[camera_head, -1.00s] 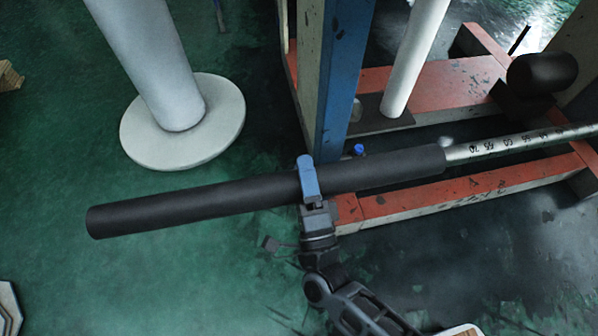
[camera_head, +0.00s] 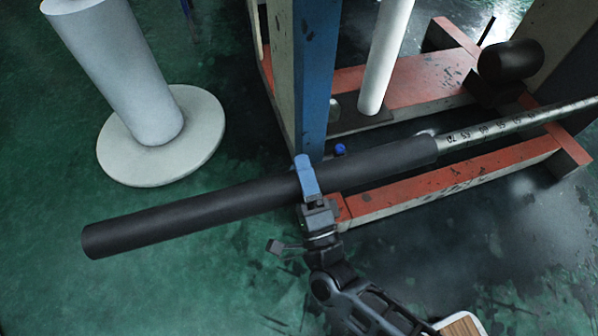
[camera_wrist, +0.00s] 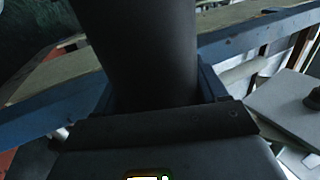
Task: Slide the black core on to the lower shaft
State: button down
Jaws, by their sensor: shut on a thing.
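The black core (camera_head: 200,213) is a long dark tube lying across the head view, its left end lower than its right. My gripper (camera_head: 308,180) is shut on it near its middle, with a blue finger over the top. The lower shaft (camera_head: 485,134) is a silver bar with printed numbers. The core's right end meets the shaft's left end and appears to be around it; how much shaft lies inside is hidden. In the wrist view the core (camera_wrist: 148,45) rises between the blue fingers of my gripper (camera_wrist: 160,92).
A blue and cream upright post (camera_head: 316,75) stands just behind the core. The red-edged base frame (camera_head: 460,178) lies beneath the shaft. A white roll on a round base (camera_head: 125,168) stands at the left. Green floor around the core's left end is clear.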

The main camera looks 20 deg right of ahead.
aim_at(386, 151)
jog(key=d+b, duration=0.1)
jog(key=d, duration=0.4)
jog(key=d+b, duration=0.2)
jog(key=d, duration=0.4)
jog(key=d+b, duration=0.2)
jog(key=d, duration=0.3)
jog(key=shift+s+d+f, duration=0.15)
jog(key=shift+s+d, duration=0.15)
jog(key=shift+d+b, duration=0.35)
jog(key=shift+d, duration=0.35)
